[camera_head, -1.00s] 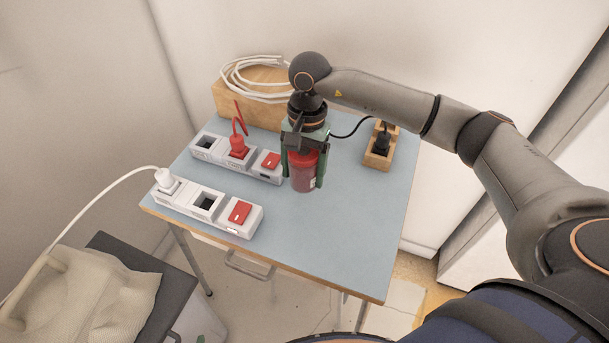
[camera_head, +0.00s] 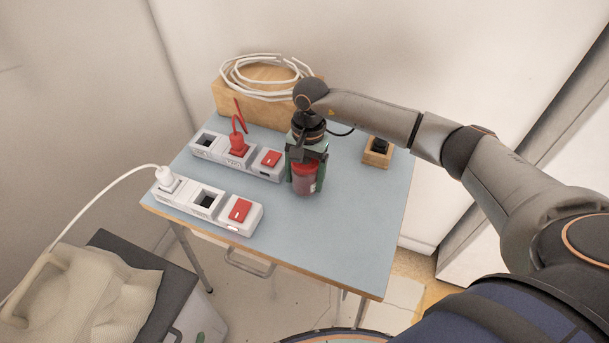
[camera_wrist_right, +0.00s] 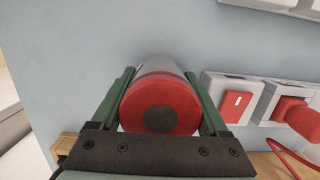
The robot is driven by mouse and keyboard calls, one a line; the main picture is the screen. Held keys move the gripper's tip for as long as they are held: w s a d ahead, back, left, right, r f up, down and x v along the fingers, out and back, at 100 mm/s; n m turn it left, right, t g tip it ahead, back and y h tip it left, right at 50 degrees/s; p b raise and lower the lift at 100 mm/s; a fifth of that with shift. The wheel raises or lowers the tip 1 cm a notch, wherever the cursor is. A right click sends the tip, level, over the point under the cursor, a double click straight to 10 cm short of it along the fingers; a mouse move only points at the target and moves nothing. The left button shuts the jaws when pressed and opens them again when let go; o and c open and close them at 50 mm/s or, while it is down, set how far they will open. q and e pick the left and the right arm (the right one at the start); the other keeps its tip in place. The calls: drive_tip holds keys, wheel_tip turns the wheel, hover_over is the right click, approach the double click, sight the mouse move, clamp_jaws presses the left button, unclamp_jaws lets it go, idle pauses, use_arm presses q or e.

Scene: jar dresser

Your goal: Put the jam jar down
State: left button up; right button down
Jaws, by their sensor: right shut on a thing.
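The jam jar (camera_head: 304,180) is red and upright over the blue table (camera_head: 335,230), right of the white power strips. My right gripper (camera_head: 306,172) comes down on it from above, one green finger on each side, and is shut on it. In the right wrist view the jar's red lid with a dark round centre (camera_wrist_right: 160,110) sits between the green fingers (camera_wrist_right: 160,105). I cannot tell whether the jar's bottom touches the tabletop. My left gripper is not in view.
A rear power strip (camera_head: 238,155) with a red plug and a front power strip (camera_head: 208,200) with a white plug lie left of the jar. A wooden box (camera_head: 250,105) with coiled white cable is behind; a wooden socket block (camera_head: 377,153) is right. The table's front right is clear.

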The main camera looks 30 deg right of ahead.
unclamp_jaws()
